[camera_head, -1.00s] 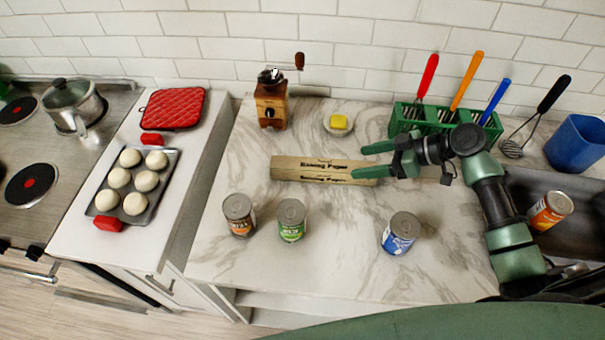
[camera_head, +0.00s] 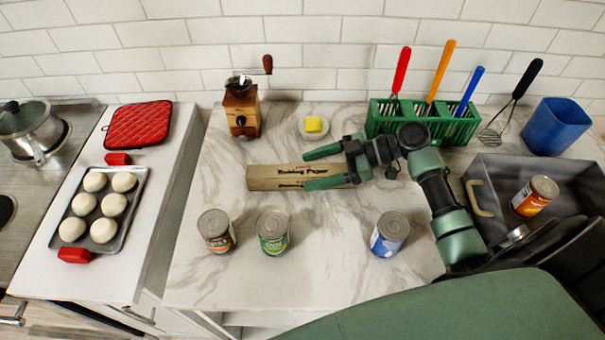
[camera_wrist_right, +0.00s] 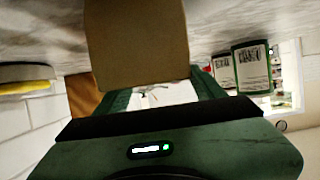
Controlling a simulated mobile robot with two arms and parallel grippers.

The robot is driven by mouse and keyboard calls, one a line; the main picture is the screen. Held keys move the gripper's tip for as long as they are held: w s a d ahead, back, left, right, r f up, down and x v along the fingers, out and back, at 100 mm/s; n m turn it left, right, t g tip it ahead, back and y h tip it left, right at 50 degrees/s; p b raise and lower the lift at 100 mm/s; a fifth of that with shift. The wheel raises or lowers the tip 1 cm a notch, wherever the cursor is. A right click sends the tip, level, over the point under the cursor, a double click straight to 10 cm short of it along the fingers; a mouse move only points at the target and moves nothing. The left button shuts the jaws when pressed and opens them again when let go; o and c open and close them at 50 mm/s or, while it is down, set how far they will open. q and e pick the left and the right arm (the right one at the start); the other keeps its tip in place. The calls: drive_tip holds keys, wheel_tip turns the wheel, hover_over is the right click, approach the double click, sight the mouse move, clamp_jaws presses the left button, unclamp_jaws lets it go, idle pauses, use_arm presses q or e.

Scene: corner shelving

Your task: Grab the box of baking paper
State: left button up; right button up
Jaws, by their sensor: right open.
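The box of baking paper (camera_head: 275,178) is a long, tan box with dark lettering, lying on the marble counter. My right gripper (camera_head: 306,169) is open over its right part. One finger shows on the far side and the other across its near side; I cannot tell whether they touch it. In the right wrist view the box (camera_wrist_right: 137,40) shows as a plain tan shape close ahead of the gripper's green housing. My left gripper is not in view.
Several cans, such as the green-labelled can (camera_head: 273,232) and blue-labelled can (camera_head: 389,235), stand in front of the box. A grinder (camera_head: 242,108), butter dish (camera_head: 313,127) and green utensil rack (camera_head: 425,123) stand behind.

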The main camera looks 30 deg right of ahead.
drive_tip(key=shift+w+a, duration=0.1)
drive_tip(key=shift+a, duration=0.1)
clamp_jaws()
